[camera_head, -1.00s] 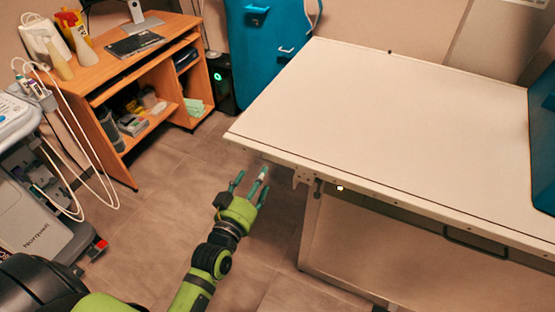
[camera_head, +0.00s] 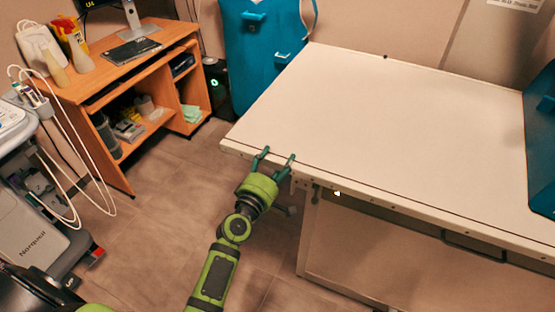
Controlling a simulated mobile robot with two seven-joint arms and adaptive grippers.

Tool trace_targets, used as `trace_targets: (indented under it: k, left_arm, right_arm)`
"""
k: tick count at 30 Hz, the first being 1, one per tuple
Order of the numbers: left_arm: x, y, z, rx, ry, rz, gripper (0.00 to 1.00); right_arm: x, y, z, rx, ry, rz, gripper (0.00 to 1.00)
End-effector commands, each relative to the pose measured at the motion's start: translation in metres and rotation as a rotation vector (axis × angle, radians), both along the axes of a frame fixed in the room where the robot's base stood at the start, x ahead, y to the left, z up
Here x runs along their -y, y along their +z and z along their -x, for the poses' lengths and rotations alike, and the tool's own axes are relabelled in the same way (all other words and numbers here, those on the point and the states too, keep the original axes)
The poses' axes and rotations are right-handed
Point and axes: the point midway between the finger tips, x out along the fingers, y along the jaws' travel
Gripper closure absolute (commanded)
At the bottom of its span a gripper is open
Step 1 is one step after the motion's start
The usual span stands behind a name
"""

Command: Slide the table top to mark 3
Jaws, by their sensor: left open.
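The white table top (camera_head: 370,125) fills the right half of the head view, with a dark line along its edges. Its front rail (camera_head: 400,208) carries small dots or holes and a small bright marker (camera_head: 337,193); no readable number shows, so I cannot tell which mark is 3. My left gripper (camera_head: 274,158) is at the front edge near the table's left corner. Its fingers are spread open and overlap the edge in the picture; I cannot tell whether they touch it. My right gripper is not in view.
An orange wooden desk (camera_head: 110,75) with bottles and shelves stands at the back left. A medical cart (camera_head: 35,220) with hanging cables is at the left. The floor (camera_head: 170,200) between cart and table is clear.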

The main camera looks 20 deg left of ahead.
Motion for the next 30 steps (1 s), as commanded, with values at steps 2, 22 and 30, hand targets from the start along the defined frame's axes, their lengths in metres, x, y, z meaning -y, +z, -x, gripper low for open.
trace_targets:
  k: [2, 22, 30]
  left_arm:
    - [0.0, 0.0, -0.004, 0.0, 0.001, 0.0, 0.33]
    - [0.004, 0.0, -0.005, -0.001, 0.0, 0.0, 1.0]
    - [0.013, -0.001, -0.004, -0.003, -0.007, 0.002, 1.0]
  right_arm:
    - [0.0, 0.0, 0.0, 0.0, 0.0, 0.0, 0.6]
    - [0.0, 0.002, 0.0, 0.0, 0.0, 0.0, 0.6]
    - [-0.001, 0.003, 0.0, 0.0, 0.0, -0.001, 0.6]
